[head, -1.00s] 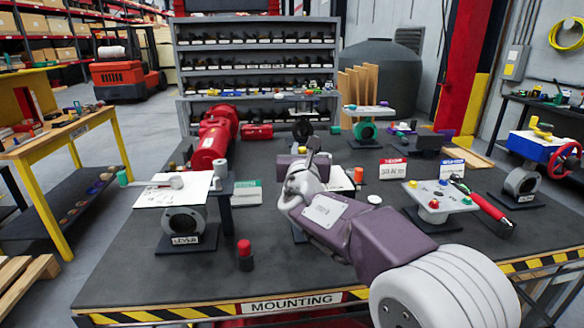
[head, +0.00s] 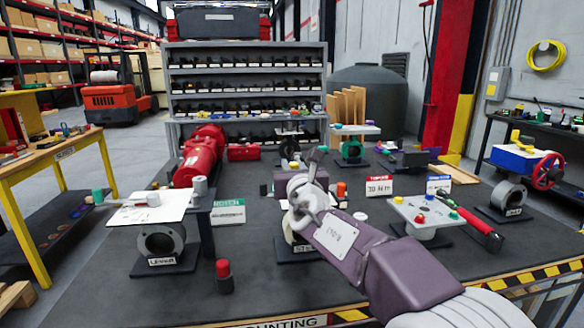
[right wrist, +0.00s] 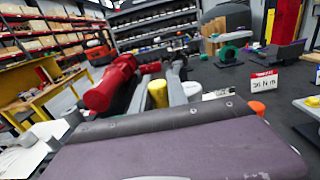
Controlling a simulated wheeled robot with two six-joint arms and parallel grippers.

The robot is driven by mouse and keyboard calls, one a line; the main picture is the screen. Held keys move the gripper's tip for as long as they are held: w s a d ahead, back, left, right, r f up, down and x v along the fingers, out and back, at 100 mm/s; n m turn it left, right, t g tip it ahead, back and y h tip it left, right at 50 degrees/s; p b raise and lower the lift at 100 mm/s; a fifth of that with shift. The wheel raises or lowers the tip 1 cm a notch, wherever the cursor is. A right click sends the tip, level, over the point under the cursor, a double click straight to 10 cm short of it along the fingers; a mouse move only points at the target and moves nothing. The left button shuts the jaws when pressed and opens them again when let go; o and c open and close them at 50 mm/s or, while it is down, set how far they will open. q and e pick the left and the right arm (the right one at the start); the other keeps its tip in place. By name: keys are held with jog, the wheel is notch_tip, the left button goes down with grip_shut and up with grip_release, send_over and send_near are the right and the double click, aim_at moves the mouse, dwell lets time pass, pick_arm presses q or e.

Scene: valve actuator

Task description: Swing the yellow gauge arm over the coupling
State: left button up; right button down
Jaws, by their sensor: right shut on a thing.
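My right gripper (head: 316,160) is over the middle of the table, its fingers pointing away. In the right wrist view my right gripper (right wrist: 158,80) shows two grey fingers with a yellow cylindrical piece (right wrist: 157,94) between them. That piece may be part of the gauge arm; most of it is hidden by my wrist. In the head view the gripper and forearm cover what is held. I cannot tell which part is the coupling. My left gripper is not in view.
A red actuator (head: 201,156) lies at the back left. A ring stand (head: 161,241) with a white plate and a red-capped post (head: 224,277) stand at front left.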

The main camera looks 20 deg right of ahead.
jog(key=shift+r, duration=0.1)
dwell(0.7)
jog(key=c, duration=1.3)
grip_release()
jog(key=shift+c, duration=0.2)
jog(key=shift+o, duration=0.2)
jog(key=shift+s+r, duration=0.1)
jog(key=shift+s, duration=0.05)
jog(key=shift+s+a, duration=0.15)
jog(key=shift+s, duration=0.2)
jog(key=s+a+p, duration=0.1)
jog(key=s+p, duration=0.1)
jog(key=s, duration=0.6)
jog(key=shift+s+a, duration=0.15)
jog(key=shift+a, duration=0.1)
